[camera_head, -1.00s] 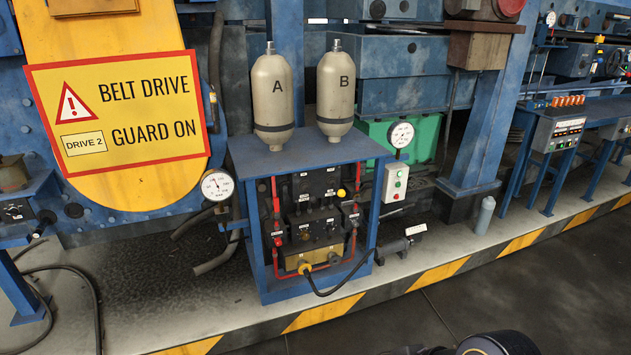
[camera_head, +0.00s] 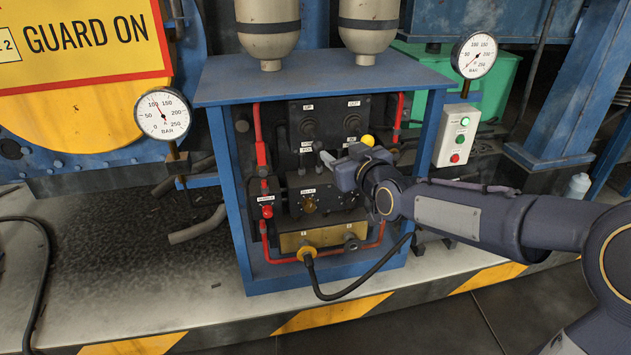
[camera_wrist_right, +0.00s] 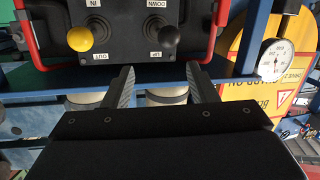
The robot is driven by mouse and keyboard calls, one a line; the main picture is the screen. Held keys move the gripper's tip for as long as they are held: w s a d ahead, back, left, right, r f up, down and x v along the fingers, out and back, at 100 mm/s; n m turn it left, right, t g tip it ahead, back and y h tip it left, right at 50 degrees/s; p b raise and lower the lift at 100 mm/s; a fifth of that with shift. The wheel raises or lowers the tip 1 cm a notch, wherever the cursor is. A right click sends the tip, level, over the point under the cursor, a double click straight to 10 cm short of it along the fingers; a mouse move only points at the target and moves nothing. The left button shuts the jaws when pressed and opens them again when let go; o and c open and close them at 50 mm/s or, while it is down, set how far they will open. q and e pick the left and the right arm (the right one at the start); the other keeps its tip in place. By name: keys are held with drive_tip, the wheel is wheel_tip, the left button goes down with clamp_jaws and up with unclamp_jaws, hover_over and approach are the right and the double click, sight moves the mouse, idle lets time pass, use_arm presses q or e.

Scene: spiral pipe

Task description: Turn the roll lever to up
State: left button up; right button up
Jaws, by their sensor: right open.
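The lever panel (camera_head: 331,122) on the blue cabinet has a left side marked UP and a right side marked OUT. In the right wrist view, which is upside down, a black-knobbed lever (camera_wrist_right: 167,39) sits between DOWN and UP labels. I take it as the roll lever, though no roll label is readable. In the head view my arm partly hides that area. My right gripper (camera_head: 335,160) is at the panel's lower front. In the wrist view its two fingers (camera_wrist_right: 160,72) are spread and empty, with the black knob beyond their tips. My left gripper is out of view.
A yellow-knobbed lever (camera_head: 367,140) sits beside it, marked IN and OUT. Red pipes (camera_head: 261,150) frame the panel. A lower dial block (camera_head: 310,203), a black hose (camera_head: 345,293), a button box (camera_head: 457,136) and two gauges (camera_head: 163,114) are close by.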

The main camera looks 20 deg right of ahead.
sight(315, 143)
drive_tip(key=shift+n+t, duration=0.5)
drive_tip(key=shift+t, duration=0.3)
drive_tip(key=w+a+f+b, duration=0.1)
drive_tip(key=w, duration=0.2)
drive_tip(key=w+a+f+b, duration=0.1)
drive_tip(key=w, duration=0.3)
drive_tip(key=w+a+f+b, duration=0.1)
drive_tip(key=w, duration=0.3)
drive_tip(key=shift+w, duration=0.1)
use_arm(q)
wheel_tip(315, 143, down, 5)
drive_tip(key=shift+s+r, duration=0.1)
use_arm(e)
drive_tip(key=shift+r, duration=0.1)
drive_tip(key=shift+c, duration=0.2)
